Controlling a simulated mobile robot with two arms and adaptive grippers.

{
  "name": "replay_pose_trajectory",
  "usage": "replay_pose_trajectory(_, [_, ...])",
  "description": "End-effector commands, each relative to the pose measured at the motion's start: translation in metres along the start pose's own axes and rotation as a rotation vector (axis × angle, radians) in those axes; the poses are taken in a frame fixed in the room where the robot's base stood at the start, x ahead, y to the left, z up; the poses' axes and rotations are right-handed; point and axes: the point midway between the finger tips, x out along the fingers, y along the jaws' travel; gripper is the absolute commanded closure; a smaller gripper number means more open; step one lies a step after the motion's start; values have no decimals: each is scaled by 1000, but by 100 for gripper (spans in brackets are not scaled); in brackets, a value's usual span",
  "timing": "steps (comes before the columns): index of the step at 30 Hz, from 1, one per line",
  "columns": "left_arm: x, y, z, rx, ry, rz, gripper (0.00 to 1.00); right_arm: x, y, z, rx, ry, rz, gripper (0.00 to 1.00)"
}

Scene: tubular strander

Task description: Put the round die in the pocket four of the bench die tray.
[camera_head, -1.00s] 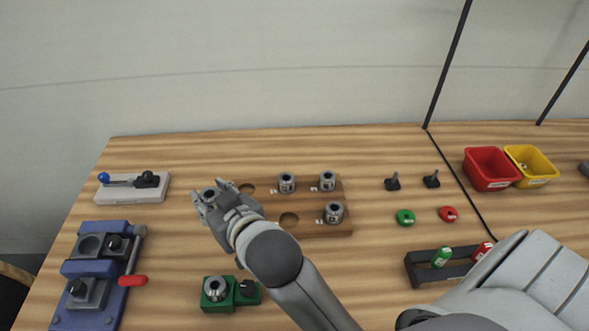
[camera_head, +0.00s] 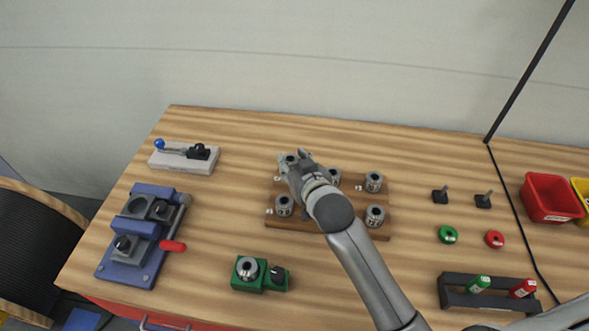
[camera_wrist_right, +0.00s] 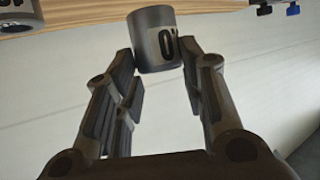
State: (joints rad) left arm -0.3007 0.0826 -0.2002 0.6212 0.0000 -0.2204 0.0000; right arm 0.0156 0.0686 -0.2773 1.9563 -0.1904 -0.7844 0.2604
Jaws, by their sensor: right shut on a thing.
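My right gripper (camera_head: 295,165) is shut on a grey cylindrical round die (camera_wrist_right: 152,40), seen between its fingertips in the right wrist view with part of a dark label showing. In the head view it is above the back left part of the wooden bench die tray (camera_head: 325,229). Other round dies stand in the tray: one at front left (camera_head: 284,206), one at back middle (camera_head: 333,175), one at back right (camera_head: 373,182) and one at front right (camera_head: 374,215). My gripper and arm hide the back left and front middle pockets.
A blue fixture with a red handle (camera_head: 173,246) and a grey base with a lever (camera_head: 184,158) stand left. A green block (camera_head: 262,274) is in front of the tray. A dark rack (camera_head: 487,291), green and red rings and a red bin (camera_head: 552,198) are right.

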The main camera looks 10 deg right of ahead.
Motion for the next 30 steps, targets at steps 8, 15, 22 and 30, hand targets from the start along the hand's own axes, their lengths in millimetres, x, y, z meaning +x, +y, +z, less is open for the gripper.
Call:
replay_pose_trajectory(8, [-2, 3, -3, -3, 5, 4, 52, 23, 6, 10, 0, 8, -1, 100])
replay_pose_trajectory(15, [-10, 3, -3, -3, 4, 4, 52, 36, 8, 32, 0, 3, -2, 100])
replay_pose_trajectory(22, [-12, 3, -3, -3, 3, 4, 52, 40, 8, 43, 1, 9, -2, 100])
replay_pose_trajectory(30, [-10, 3, -2, -2, 1, 3, 52, 42, 8, 46, 1, 7, -2, 100])
